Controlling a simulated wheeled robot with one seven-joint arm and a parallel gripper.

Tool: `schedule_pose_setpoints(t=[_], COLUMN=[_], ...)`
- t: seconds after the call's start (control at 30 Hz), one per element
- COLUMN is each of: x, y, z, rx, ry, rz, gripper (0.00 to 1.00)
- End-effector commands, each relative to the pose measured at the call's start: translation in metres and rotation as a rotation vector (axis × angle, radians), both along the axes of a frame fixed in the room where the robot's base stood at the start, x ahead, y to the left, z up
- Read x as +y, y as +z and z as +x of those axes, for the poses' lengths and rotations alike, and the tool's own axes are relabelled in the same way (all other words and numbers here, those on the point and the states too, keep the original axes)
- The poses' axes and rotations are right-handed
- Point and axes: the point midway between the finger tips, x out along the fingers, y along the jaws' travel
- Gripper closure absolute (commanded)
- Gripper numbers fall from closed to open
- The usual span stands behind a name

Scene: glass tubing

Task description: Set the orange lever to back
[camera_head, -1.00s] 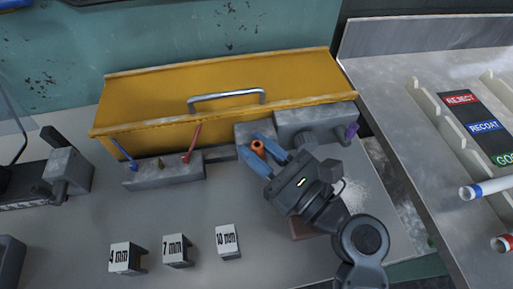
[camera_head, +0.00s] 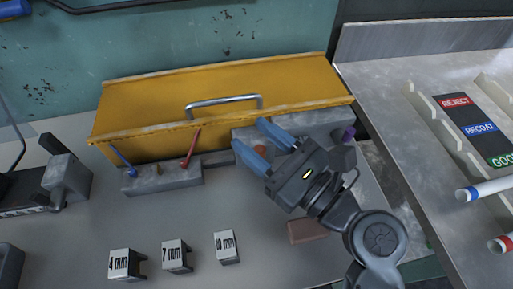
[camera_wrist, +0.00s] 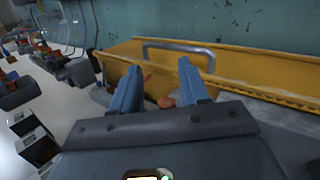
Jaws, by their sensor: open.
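The orange lever (camera_head: 260,151) is partly hidden between and behind my fingers in the head view. A small orange-brown part of it also shows between the fingers in the wrist view (camera_wrist: 166,102). It stands by a grey block in front of the yellow box. My gripper (camera_head: 250,133) is open, with its blue fingers spread above the lever. In the wrist view my gripper (camera_wrist: 160,78) has nothing between its fingertips. I cannot tell how the lever is tilted.
The yellow box (camera_head: 160,103) with a metal handle (camera_head: 222,103) stands close behind. A red lever (camera_head: 191,148) and a blue lever (camera_head: 124,162) stand to the left. Blocks marked 4, 7 and 10 mm (camera_head: 227,247) stand in front. A brown block (camera_head: 307,231) lies near my arm.

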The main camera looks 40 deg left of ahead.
Motion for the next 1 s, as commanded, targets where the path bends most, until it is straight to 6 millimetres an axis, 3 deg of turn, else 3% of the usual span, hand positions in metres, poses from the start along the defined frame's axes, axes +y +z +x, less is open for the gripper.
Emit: schedule_pose_setpoints(t=[0.03, 0.2, 0.5, 0.7, 1.0], x=[-0.015, -0.048, -0.096, -0.11, -0.112], y=[0.003, 0.023, 0.053, 0.061, 0.062], z=[0.002, 0.002, 0.002, 0.001, 0.001], rx=[0.001, 0.0, 0.002, 0.003, 0.004], ry=[-0.009, -0.009, -0.007, -0.004, -0.004], rz=[-0.003, -0.004, -0.003, -0.004, -0.003], gripper=[0.55, 0.55, 0.55, 0.55, 0.55])
